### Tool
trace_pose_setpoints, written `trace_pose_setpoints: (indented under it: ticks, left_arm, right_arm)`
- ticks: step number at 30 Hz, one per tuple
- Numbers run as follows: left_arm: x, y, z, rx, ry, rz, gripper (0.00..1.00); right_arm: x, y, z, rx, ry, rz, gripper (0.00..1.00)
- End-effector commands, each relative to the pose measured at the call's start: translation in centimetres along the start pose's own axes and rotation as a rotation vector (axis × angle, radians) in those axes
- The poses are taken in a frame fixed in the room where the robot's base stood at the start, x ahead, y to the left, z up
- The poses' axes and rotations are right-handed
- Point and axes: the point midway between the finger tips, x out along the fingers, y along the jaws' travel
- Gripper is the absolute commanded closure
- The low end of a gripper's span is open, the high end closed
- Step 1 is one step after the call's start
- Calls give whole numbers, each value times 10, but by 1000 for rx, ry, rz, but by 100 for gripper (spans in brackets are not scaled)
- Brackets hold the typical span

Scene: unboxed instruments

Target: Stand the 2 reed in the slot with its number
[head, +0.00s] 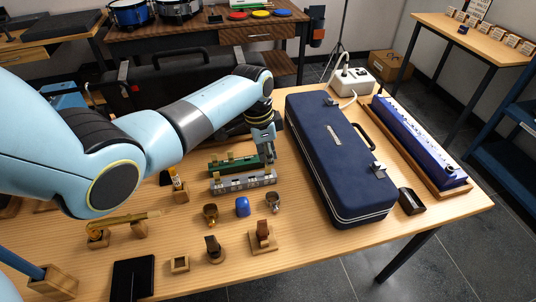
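A grey slotted rack (243,183) lies on the wooden table, with a green slotted rack (222,167) just behind it. Small tan pieces, likely reeds (232,156), stand up from the racks. Their numbers and the slot numbers are too small to read, so I cannot tell which is the 2 reed. My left gripper (268,154) points down over the right end of the two racks. Its fingers look close together, but whether it is open or holds something is not clear. My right gripper is not in view.
A dark blue instrument case (338,160) lies right of the racks. A black folder-like item (132,279) lies at the front edge. My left arm spans the left side.

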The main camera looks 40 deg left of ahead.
Motion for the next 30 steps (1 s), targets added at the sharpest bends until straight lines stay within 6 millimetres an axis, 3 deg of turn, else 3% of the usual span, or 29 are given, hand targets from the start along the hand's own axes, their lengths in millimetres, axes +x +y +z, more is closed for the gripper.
trace_pose_setpoints:
  ticks: [30]
  left_arm:
    - [3, 0, 0, 0, 0, 0, 100]
  right_arm:
    - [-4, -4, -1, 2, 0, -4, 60]
